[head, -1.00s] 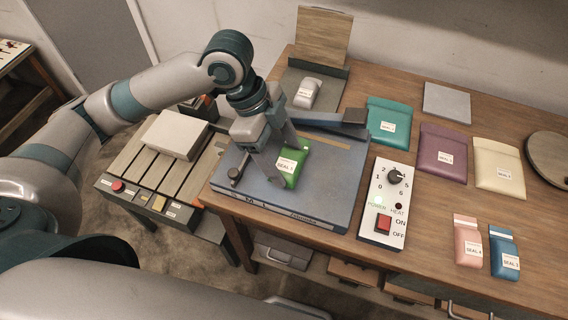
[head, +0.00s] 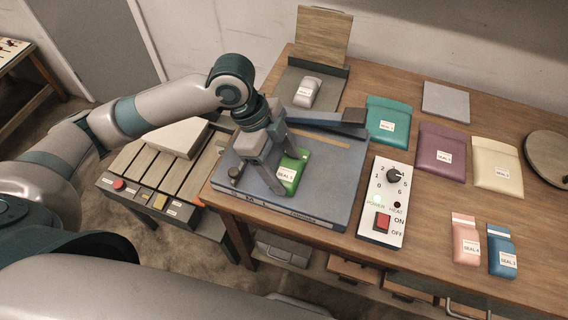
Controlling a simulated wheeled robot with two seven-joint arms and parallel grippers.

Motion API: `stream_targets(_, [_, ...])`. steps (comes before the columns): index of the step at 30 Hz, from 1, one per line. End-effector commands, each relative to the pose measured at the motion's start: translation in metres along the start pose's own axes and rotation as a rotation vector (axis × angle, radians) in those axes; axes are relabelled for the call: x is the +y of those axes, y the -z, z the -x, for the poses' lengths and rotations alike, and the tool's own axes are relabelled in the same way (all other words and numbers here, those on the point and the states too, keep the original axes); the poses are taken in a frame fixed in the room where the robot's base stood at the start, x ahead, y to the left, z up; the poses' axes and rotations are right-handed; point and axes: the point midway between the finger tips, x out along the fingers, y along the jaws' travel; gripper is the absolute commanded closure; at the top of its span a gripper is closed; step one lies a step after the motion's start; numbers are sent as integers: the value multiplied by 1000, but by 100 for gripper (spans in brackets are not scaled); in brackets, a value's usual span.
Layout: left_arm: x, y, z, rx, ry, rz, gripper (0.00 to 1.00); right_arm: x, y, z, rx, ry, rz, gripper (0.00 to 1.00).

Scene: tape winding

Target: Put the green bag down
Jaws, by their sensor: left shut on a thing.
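The green bag (head: 290,173) has a white label and is on or just above the blue-grey plate of the sealing machine (head: 325,185); I cannot tell whether it touches. My left gripper (head: 285,172) reaches down over the plate and is shut on the green bag. Its fingers hide part of the bag's left side. The dark sealing arm (head: 325,120) of the machine is raised at the plate's back. My right gripper is not in view.
A control box (head: 384,205) with a dial and red switch stands right of the plate. Teal (head: 388,115), purple (head: 440,148) and cream (head: 494,160) bags lie further right, with pink (head: 465,242) and blue (head: 501,255) bags in front. A conveyor (head: 140,185) is at the left.

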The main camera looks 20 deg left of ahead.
Motion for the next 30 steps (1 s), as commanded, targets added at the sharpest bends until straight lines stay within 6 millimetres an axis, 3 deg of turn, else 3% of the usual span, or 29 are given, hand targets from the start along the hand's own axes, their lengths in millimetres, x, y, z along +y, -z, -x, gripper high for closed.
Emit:
stream_targets(8, [0,-3,-6,0,0,0,57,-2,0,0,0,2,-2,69])
stream_targets(9, [0,-2,-6,0,1,0,27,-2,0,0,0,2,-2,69])
stream_targets(11, [0,-2,-6,0,0,0,16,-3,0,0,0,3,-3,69])
stream_targets(23, [0,-1,-3,0,1,-1,16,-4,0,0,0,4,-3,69])
stream_targets(30, [-1,0,18,0,4,-2,16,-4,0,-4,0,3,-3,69])
